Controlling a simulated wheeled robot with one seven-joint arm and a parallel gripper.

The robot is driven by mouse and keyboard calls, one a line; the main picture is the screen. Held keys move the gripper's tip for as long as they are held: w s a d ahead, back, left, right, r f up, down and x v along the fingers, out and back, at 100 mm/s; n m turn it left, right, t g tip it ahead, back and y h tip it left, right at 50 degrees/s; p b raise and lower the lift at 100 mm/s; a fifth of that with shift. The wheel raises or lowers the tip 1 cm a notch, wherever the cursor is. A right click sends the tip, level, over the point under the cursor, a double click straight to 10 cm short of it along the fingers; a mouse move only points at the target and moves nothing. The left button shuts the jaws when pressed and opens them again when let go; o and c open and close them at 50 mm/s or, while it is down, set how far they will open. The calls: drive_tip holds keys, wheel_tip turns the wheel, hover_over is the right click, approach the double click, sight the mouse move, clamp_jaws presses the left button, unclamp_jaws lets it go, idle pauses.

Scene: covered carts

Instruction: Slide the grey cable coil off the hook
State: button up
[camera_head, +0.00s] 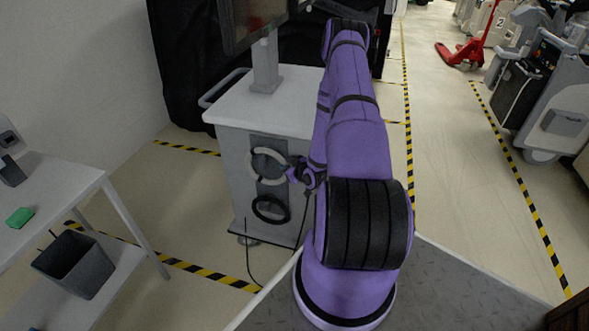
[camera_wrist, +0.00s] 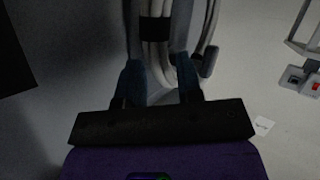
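The grey cable coil (camera_head: 253,163) hangs as a pale ring on the front panel of the cart. In the wrist view its grey strands (camera_wrist: 156,58), with a black tie band around them, run down toward the space between my fingertips. My gripper (camera_head: 302,172) is at the right side of the coil; in the wrist view my gripper (camera_wrist: 159,74) has its two dark fingers apart. I cannot tell whether they touch the strands. A grey peg with a dark end (camera_wrist: 209,62) shows right of the strands, perhaps the hook. The coil's top support is unclear in the head view.
A black cable coil (camera_head: 258,213) hangs below the grey one. The white-topped cart (camera_head: 238,103) carries a monitor stand (camera_head: 266,65).

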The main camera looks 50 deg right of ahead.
sight(285, 164)
drive_tip(key=shift+x, duration=1.65)
drive_tip(key=shift+c, duration=0.5)
clamp_jaws()
drive_tip(key=shift+r, duration=0.1)
drive_tip(key=shift+r, duration=0.5)
drive_tip(key=shift+s+a, duration=0.1)
drive_tip(key=s+a, duration=0.3)
drive_tip(key=a, duration=0.6)
drive_tip(key=shift+s, duration=0.35)
